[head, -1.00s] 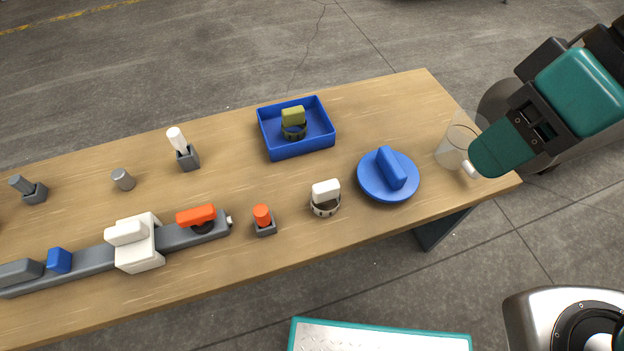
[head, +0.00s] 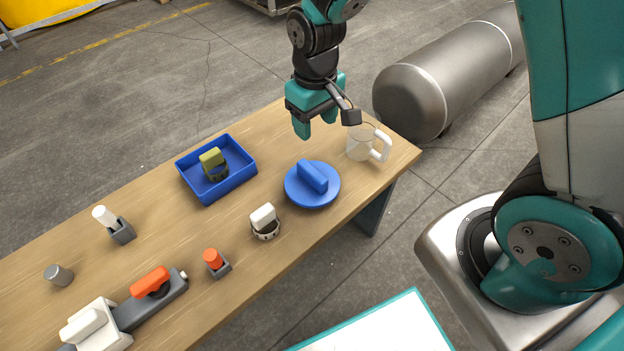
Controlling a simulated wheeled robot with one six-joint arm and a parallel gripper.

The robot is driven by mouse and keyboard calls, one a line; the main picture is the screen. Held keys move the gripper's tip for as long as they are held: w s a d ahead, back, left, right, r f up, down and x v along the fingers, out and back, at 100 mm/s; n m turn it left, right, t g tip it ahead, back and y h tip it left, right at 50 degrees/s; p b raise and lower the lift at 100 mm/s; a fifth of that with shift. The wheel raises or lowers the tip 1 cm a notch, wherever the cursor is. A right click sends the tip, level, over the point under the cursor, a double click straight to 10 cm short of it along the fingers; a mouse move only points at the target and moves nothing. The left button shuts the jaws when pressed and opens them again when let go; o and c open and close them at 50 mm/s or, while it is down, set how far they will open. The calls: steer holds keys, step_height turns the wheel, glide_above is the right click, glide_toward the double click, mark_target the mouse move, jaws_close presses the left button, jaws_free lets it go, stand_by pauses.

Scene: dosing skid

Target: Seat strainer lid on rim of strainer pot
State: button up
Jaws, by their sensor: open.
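The blue round strainer lid (head: 312,187) with a raised bar handle is at the right part of the table in the head view. It looks level, handle up; whether anything lies under it is hidden. A clear vessel with a white handle (head: 361,143) stands beyond it to the right, near the table's end; it may be the strainer pot, but I cannot tell for sure. My gripper (head: 317,127) is open and empty, pointing down above the table, beyond the lid and left of the clear vessel. It touches neither.
A blue tray (head: 243,187) holding an olive-topped piece is left of the lid. A white-topped ring piece (head: 264,221), an orange-topped block (head: 214,262), a white peg in a grey holder (head: 115,227) and a grey cylinder (head: 59,275) stand further left. A large metal tank (head: 440,85) lies beyond the table.

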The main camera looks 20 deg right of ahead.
mark_target(313, 170)
step_height(313, 170, down, 11)
steer(key=shift+r+b, duration=0.1)
steer(key=shift+b, duration=0.9)
steer(key=shift+w+a+f+b, duration=0.1)
steer(key=shift+f+b, duration=0.2)
steer(key=shift+f, duration=1.05)
steer(key=shift+w+a+f+b, duration=0.1)
steer(key=shift+f+b, duration=0.15)
steer(key=shift+f, duration=1.05)
steer(key=shift+s+f, duration=0.1)
steer(key=shift+f, duration=0.15)
steer(key=shift+c, duration=0.4)
steer(key=c, duration=1)
